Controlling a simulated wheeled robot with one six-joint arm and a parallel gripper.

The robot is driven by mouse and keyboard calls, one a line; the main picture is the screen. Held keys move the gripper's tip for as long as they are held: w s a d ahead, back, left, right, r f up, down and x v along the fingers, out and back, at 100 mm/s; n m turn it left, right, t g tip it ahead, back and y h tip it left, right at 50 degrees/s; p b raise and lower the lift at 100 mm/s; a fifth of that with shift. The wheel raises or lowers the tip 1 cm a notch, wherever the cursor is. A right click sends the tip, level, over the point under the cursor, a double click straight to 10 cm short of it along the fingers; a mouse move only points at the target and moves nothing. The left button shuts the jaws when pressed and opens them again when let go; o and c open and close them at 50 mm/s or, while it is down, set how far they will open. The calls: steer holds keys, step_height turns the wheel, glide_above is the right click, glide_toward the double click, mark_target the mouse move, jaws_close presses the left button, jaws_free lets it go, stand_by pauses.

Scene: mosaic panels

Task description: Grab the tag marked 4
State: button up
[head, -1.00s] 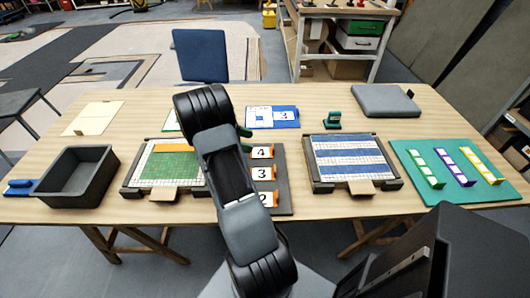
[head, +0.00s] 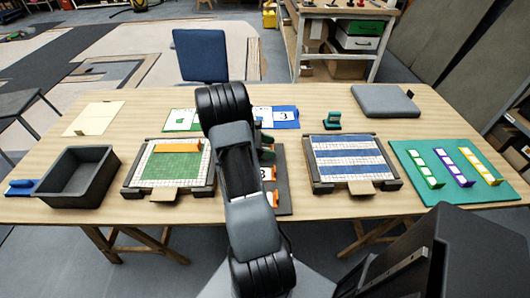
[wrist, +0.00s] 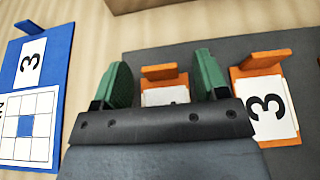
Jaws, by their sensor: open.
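My gripper (wrist: 164,78) is open in the wrist view, with its two green fingers on either side of an orange tag (wrist: 160,72) with an upright tab. This tag's number is mostly hidden behind the gripper body; it lies where the tag marked 4 showed earlier. I cannot tell whether the fingers touch it. The orange tag marked 3 (wrist: 266,105) lies just right of the fingers. Both lie on a dark grey board (wrist: 225,52). In the head view my arm covers the tag marked 4 and part of the tag marked 3 (head: 268,173).
A green-and-white panel (head: 172,166) is left of the arm and a blue-striped panel (head: 350,158) right. A blue card marked 3 (head: 284,116) lies behind. A black bin (head: 77,177) stands at far left, a teal mat (head: 440,189) at far right.

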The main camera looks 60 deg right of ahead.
steer(key=shift+c, duration=0.4)
steer(key=c, duration=0.9)
